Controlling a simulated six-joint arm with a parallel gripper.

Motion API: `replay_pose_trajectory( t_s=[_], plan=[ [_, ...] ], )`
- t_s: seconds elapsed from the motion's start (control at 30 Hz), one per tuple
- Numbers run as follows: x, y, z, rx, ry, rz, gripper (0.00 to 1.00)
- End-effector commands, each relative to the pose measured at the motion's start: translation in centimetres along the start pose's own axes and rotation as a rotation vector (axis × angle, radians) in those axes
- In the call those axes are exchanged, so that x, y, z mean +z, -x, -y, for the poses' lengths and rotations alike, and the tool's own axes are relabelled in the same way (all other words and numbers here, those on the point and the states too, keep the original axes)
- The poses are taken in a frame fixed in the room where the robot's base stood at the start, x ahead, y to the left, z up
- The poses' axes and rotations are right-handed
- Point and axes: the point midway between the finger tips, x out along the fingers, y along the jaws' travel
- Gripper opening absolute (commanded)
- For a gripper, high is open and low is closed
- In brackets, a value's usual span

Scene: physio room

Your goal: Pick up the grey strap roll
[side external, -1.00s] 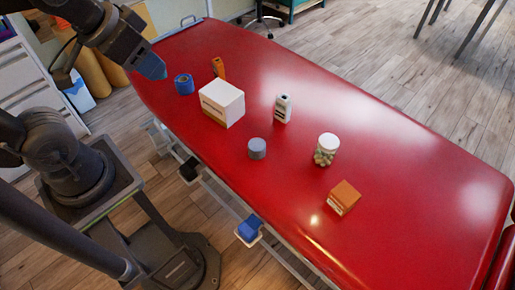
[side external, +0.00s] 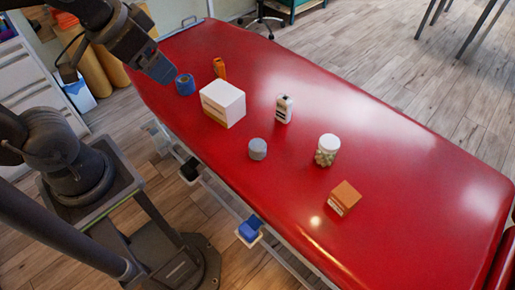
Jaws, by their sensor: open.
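The grey strap roll (side external: 257,149) stands on the red treatment table near its front edge, as a short grey cylinder. My gripper (side external: 163,72) is at the upper left, above the far left part of the table and close to a blue roll (side external: 185,84). It is open, and I see nothing held in it. It is well apart from the grey roll. The gap between the fingers is hard to see from here.
On the red table (side external: 400,170) stand a white box (side external: 223,103), an orange item (side external: 219,68), a white bottle (side external: 284,108), a jar with a white lid (side external: 327,150) and an orange box (side external: 344,198). The right part of the table is clear.

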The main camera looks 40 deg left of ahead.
Motion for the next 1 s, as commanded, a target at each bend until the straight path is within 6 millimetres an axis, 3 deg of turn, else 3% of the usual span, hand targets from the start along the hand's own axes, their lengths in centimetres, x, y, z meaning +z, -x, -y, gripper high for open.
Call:
replay_pose_trajectory(
  t_s=[0.27,0.5,0.8,1.0],
  plan=[
    [-5.0,-5.4,-0.9,0.052,-0.433,0.134,0.86],
    [-8.1,-13.2,-2.4,0.145,-0.864,0.236,0.86],
    [-8.2,-24.3,-4.7,0.306,-1.353,0.322,0.86],
    [-7.4,-28.2,-5.4,0.372,-1.517,0.338,0.86]
  ],
)
